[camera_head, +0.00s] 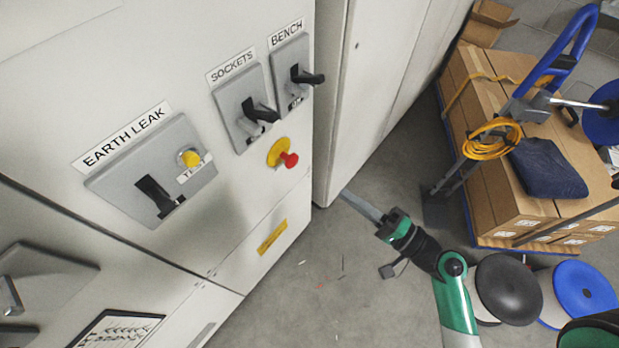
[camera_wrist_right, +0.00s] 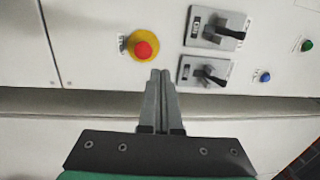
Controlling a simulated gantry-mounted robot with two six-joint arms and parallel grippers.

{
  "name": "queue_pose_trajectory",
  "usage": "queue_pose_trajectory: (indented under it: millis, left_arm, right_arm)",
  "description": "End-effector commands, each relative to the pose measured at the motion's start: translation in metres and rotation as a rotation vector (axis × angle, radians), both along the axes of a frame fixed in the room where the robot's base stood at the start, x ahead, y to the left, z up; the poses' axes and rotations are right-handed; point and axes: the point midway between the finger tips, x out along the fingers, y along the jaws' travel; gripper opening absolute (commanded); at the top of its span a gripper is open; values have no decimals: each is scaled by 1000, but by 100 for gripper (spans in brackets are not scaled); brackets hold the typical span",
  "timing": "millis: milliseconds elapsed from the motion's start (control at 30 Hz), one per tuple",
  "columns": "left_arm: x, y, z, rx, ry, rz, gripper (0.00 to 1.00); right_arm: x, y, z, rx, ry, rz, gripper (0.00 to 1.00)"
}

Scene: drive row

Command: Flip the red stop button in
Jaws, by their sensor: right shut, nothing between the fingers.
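The red stop button (camera_head: 290,159) sticks out from a yellow round base (camera_head: 278,152) on the white cabinet front, below the SOCKETS switch. In the right wrist view the red button (camera_wrist_right: 144,50) shows on its yellow ring, just beyond and slightly left of the fingertips. My right gripper (camera_head: 345,194) is shut and empty, to the right of the button and apart from it in the head view. Its closed fingers also show in the right wrist view (camera_wrist_right: 159,74). My left gripper is not in view.
On the cabinet are the SOCKETS switch (camera_head: 246,112), the BENCH switch (camera_head: 294,74) and the EARTH LEAK switch (camera_head: 155,180) with a yellow test button (camera_head: 189,158). Boxes (camera_head: 515,195) on a pallet and stools (camera_head: 508,289) stand at the right. Open floor lies before the cabinet.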

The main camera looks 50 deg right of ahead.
Motion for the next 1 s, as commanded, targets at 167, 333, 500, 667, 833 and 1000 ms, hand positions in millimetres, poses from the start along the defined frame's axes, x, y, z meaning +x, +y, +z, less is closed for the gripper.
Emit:
queue_pose_trajectory:
  millis: [167, 333, 500, 667, 833, 1000]
  left_arm:
    - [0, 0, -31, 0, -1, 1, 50]
    - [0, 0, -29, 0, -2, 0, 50]
    - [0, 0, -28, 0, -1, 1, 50]
    - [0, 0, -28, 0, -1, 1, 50]
    - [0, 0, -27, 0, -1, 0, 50]
    - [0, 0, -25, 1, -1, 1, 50]
  right_arm:
    - [-8, -10, -38, 15, 17, -44, 0]
    - [-8, -12, -36, 13, 16, -49, 0]
    - [-8, -12, -35, 13, 16, -48, 0]
    - [0, -12, -35, 11, 16, -45, 0]
    - [27, -9, -31, 10, 14, -41, 0]
    - [64, -8, -27, 10, 13, -41, 0]
